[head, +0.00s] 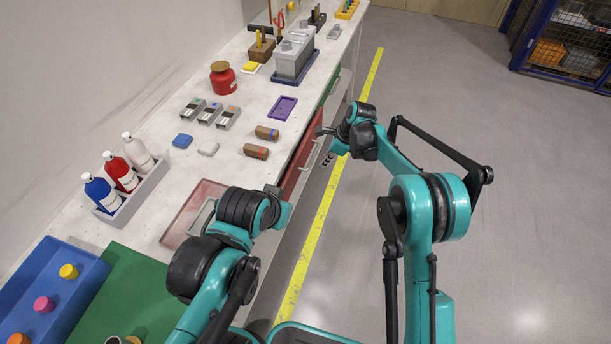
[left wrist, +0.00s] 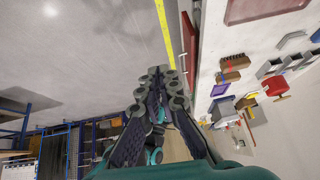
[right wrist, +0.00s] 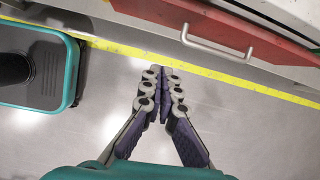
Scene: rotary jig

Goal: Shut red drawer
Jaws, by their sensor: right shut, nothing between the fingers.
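The red drawer (head: 302,152) is in the counter's front, and its red face with a silver bar handle (right wrist: 216,48) shows in the right wrist view. I cannot tell how far it stands out. My right gripper (right wrist: 162,78) is shut and empty, apart from the drawer face and a little left of the handle in that view. In the head view its fingertips (head: 327,158) are beside the drawer's front. My left gripper (left wrist: 162,78) looks shut and empty, near the counter's edge. Its fingers are hidden behind my arm in the head view. A red strip of drawer front (left wrist: 187,45) shows beside it.
A green drawer (head: 332,88) is farther along the counter (head: 225,155). The counter top bears brushes (head: 262,141), bottles (head: 120,172) and a red tray (head: 190,212). A yellow line (head: 322,212) runs along the floor, with open floor to its right.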

